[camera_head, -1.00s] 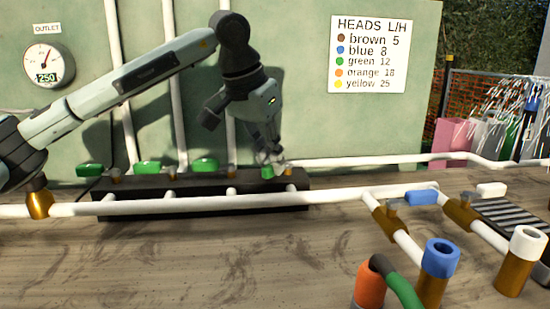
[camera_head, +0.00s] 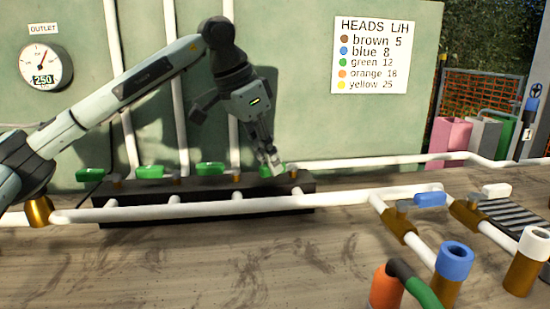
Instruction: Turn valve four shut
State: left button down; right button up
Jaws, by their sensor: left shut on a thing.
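A row of green valve handles runs along a dark manifold block (camera_head: 200,199) against the wall: the first (camera_head: 90,174), second (camera_head: 149,172), third (camera_head: 210,169) and fourth (camera_head: 266,169) from the left. The fourth handle lies crosswise in the picture, broadside like the others. My left gripper (camera_head: 274,163) points down from above and is shut on the fourth handle, hiding its right part. My right gripper is not in view.
A gauge (camera_head: 45,64) and a heads sign (camera_head: 370,55) are on the wall. A blue valve handle (camera_head: 430,199), a white handle (camera_head: 496,190) and upright capped fittings stand at right. The counter's front left is clear.

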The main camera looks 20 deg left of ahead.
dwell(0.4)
pick_arm(q)
jog(key=c, duration=1.5)
grip_release()
jog(key=v, duration=1.2)
